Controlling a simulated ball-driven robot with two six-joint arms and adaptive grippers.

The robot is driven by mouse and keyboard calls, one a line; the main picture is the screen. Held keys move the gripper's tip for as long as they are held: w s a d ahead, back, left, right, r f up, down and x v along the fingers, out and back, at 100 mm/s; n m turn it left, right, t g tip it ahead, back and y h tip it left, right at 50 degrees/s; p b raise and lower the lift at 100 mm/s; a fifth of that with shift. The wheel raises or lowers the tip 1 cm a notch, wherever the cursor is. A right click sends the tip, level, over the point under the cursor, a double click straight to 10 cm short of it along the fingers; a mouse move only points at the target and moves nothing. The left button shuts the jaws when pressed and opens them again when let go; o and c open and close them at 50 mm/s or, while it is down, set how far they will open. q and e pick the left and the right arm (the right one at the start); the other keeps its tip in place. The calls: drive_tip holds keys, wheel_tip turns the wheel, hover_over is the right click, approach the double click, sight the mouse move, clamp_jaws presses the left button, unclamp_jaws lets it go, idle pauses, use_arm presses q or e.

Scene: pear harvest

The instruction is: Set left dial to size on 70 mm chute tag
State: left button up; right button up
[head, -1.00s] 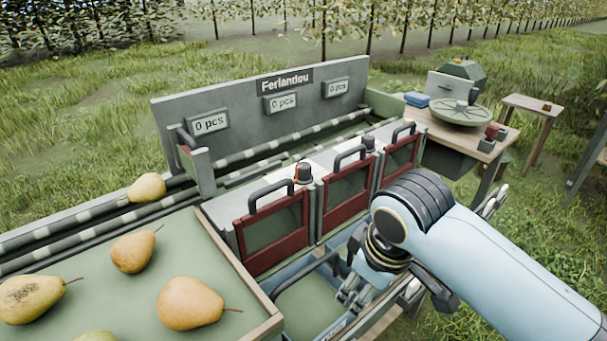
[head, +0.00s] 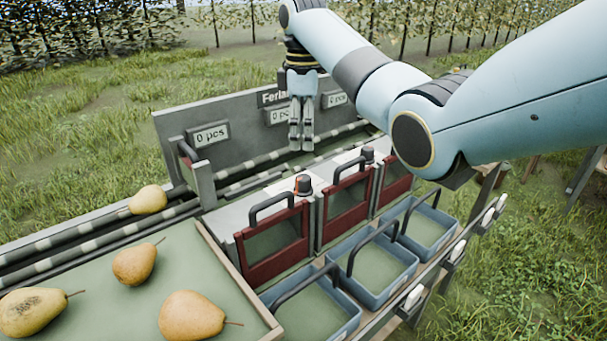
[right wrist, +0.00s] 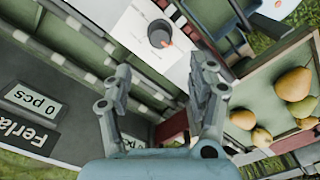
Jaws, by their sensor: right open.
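The left dial (head: 303,185) is a dark knob with an orange-red mark, on the white top between the left and middle chutes. In the right wrist view the dial (right wrist: 160,35) sits on a white plate, ahead of the fingers. A second dark dial (head: 367,153) stands further right. My right gripper (head: 301,146) hangs pointing down above the rollers, behind and apart from the left dial. It also shows in the right wrist view (right wrist: 165,85), open and empty. The 70 mm chute tag cannot be read. My left gripper is not in view.
Red-framed chute doors (head: 272,245) with black handles line the front, above blue crates (head: 345,318). A grey board (head: 175,130) with "0 pcs" displays stands behind the rollers. Pears (head: 192,315) lie on the green tray (head: 215,270) at the left.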

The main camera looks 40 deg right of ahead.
sight(304, 178)
wheel_tip(304, 178, down, 11)
drive_tip(key=shift+r, duration=0.2)
drive_tip(key=shift+c, duration=0.4)
drive_tip(key=c, duration=1.1)
drive_tip(key=shift+o, duration=0.2)
